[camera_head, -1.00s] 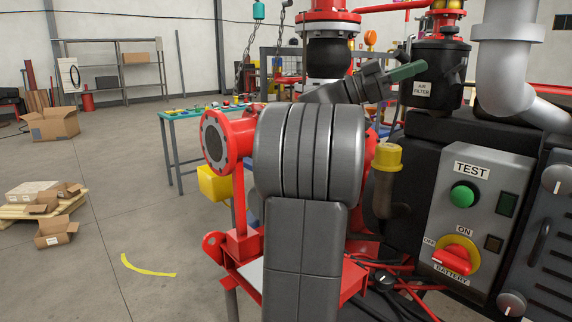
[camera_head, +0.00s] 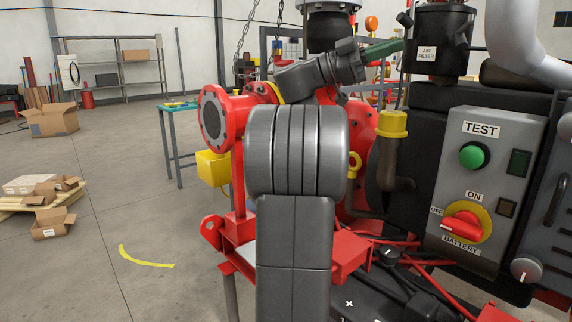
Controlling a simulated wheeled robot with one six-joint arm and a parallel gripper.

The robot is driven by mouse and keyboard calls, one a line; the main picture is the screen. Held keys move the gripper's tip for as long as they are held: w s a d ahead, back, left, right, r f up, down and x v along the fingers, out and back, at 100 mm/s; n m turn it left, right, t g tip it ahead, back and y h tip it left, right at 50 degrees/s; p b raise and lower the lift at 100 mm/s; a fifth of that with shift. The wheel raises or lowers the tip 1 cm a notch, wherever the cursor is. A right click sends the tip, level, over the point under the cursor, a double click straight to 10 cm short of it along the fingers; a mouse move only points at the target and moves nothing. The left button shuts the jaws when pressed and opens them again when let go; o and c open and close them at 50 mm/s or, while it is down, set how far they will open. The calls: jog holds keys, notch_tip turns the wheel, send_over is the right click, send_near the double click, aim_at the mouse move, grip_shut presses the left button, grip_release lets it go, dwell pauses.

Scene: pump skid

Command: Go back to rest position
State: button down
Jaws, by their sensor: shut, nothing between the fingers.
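My arm rises through the middle of the view, and its large grey joint covers part of the red pump. My gripper (camera_head: 384,49) shows as a small green tip at the end of the grey wrist, pointing right. It is shut and empty, and in the picture it lies just left of the black air filter (camera_head: 440,40). I cannot tell the distance between them. The grey control panel (camera_head: 493,185) is to the right, below the gripper. It carries a green TEST button (camera_head: 474,156) and a red battery switch (camera_head: 463,226) on a yellow plate.
A red flanged pipe (camera_head: 214,118) and a yellow box (camera_head: 213,168) are left of my arm. A yellow-capped pipe (camera_head: 392,124) stands to its right. Cables run below the panel. A blue-green table (camera_head: 177,108) is behind; cardboard boxes (camera_head: 52,120) stand far left. The left floor is largely clear.

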jog(key=x, duration=0.2)
jog(key=shift+s+d+r, duration=0.1)
jog(key=shift+d, duration=0.15)
dwell(0.4)
